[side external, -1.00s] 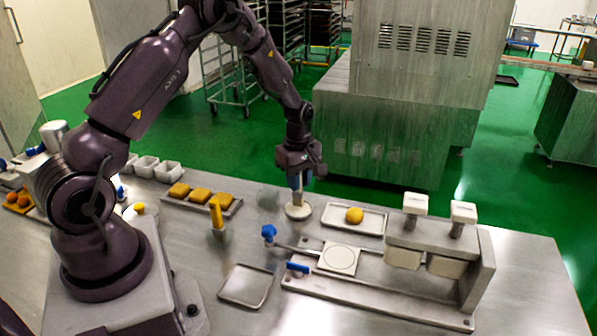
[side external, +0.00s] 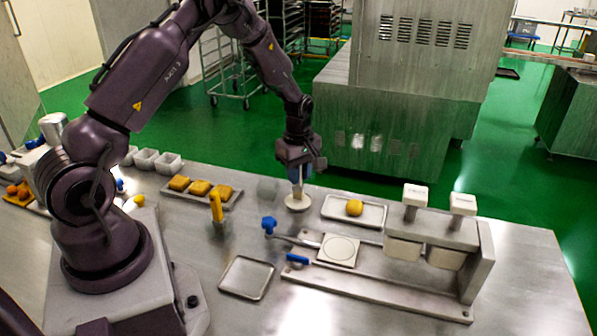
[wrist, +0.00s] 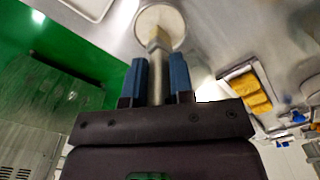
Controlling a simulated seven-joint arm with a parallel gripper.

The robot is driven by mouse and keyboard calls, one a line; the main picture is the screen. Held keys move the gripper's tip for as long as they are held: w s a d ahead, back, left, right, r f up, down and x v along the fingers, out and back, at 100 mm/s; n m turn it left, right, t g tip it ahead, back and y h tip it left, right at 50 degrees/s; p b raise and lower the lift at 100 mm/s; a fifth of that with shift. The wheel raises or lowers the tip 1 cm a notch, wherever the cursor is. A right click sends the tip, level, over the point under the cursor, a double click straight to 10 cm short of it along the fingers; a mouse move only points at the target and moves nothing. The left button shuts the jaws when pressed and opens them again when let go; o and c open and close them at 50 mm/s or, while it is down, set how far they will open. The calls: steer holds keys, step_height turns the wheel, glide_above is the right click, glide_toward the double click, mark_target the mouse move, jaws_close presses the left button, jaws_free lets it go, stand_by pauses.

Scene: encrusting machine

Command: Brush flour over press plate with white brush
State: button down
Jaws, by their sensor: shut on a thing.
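My gripper (side external: 297,180) is shut on the brush (wrist: 158,72), pointing down. In the wrist view its blue fingertips (wrist: 160,75) stand on either side of the pale handle. The brush has a tan end, which overlaps a round white dish (wrist: 147,15). The dish also shows in the side view (side external: 290,207), right under the brush; whether the bristles touch its contents is hidden. The press plate (side external: 339,250), a pale square with a ring mark, lies to the right and nearer the camera, on the press base (side external: 380,287). No flour can be made out on it.
The press (side external: 437,230) with two white knobs stands at the right. A tray with a yellow ball (side external: 354,207) lies behind the plate. An empty tray (side external: 247,278) and a yellow-handled tool (side external: 216,207) are to the left.

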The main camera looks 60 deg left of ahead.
steer(key=shift+f, duration=0.5)
stand_by(1.1)
steer(key=shift+r, duration=3.55)
